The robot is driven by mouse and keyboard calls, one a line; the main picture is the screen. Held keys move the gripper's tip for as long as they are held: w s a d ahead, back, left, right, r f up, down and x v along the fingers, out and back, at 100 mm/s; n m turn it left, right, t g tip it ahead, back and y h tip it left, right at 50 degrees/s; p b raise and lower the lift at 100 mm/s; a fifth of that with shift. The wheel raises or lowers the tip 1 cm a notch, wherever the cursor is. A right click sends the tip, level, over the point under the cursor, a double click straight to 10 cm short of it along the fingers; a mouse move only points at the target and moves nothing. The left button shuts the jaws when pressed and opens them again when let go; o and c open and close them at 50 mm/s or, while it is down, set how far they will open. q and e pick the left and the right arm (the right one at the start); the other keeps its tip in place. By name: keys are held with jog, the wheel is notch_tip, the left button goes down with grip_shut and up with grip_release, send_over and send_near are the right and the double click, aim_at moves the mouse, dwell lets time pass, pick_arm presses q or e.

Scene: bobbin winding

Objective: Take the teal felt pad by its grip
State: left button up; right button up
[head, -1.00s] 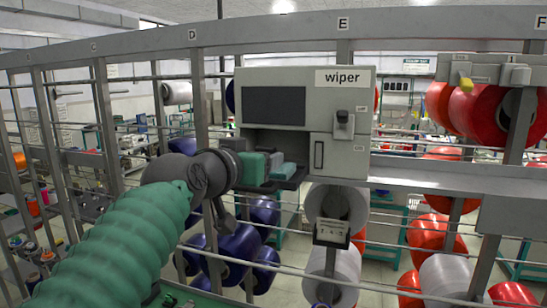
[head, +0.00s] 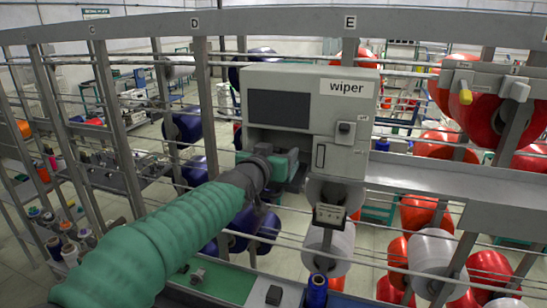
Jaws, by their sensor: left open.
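The teal felt pad (head: 284,163) is in the lower opening of the grey box labelled "wiper" (head: 348,103), above a dark tray (head: 298,179). My left gripper (head: 272,165), on the green-sleeved arm, is right at the pad's near left side and covers part of it. It is open. Its fingertips are largely hidden, so I cannot tell whether they are around the pad's grip or whether they touch it. The grip itself is not clear to see. My right gripper is not in view.
The wiper box stands at a grey rail frame (head: 430,178) with thin horizontal bars. A small unit with a dial (head: 329,215) hangs below it. Red spools (head: 440,158) are at the right.

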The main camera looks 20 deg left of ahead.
pick_arm(q)
jog(key=shift+a+f, duration=0.1)
jog(key=shift+a, duration=0.4)
jog(key=c, duration=0.4)
jog(key=shift+s, duration=0.1)
jog(key=shift+c, duration=1.1)
jog(key=shift+d, duration=0.3)
jog(key=c, duration=0.5)
jog(key=shift+d, duration=0.3)
grip_shut()
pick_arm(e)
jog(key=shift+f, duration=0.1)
pick_arm(q)
jog(key=shift+a+r, duration=0.1)
jog(key=shift+r, duration=0.1)
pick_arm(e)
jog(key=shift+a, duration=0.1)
